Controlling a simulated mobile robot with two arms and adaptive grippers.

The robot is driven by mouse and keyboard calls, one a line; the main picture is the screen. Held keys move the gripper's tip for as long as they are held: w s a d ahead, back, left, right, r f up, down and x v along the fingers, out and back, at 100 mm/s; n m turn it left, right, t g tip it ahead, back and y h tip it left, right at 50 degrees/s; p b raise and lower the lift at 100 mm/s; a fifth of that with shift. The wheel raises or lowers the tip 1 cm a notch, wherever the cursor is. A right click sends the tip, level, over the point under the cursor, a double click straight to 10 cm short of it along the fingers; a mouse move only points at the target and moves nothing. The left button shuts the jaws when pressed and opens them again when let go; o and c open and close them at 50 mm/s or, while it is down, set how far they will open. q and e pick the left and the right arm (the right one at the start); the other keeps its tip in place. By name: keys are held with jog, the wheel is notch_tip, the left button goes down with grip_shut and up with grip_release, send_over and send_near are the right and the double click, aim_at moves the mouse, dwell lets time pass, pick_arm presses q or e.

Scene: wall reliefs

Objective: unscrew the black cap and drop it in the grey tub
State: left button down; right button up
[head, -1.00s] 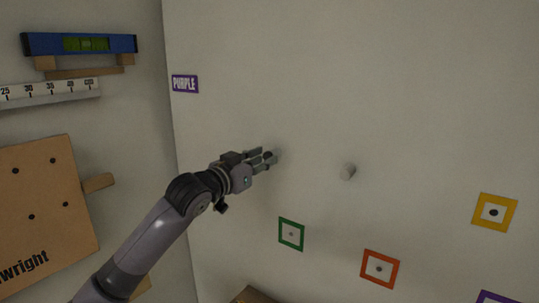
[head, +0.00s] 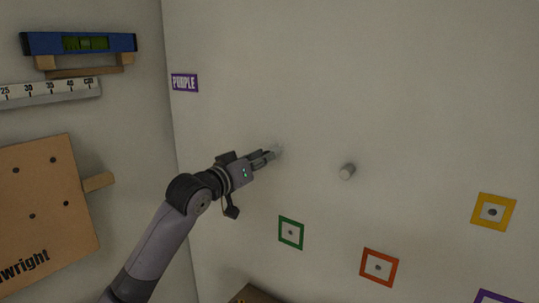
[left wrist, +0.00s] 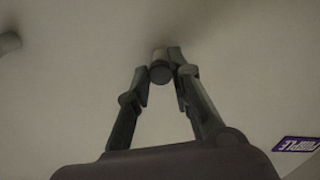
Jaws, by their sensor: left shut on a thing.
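My left gripper (head: 266,158) reaches the pale wall from the lower left and is shut on the black cap. In the left wrist view the cap (left wrist: 160,74) is a dark round shape between the two fingertips, against a short pale stub (left wrist: 160,53) on the wall. In the head view the fingers mostly hide the cap. Whether the cap is still threaded on the stub I cannot tell. I cannot make out a grey tub in either view. My right gripper is not in view.
A second grey peg (head: 347,171) sticks out of the wall to the right. Green (head: 291,233), orange (head: 379,267) and yellow (head: 493,211) square frames are lower on the wall. A purple label (head: 184,82) is near the corner. A brownish box edge (head: 255,294) shows at the bottom.

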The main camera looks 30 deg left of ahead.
pick_arm(q)
jog(key=shift+n, duration=0.4)
jog(key=shift+n, duration=2.4)
jog(key=n, duration=0.5)
jog(key=shift+s+r, duration=0.1)
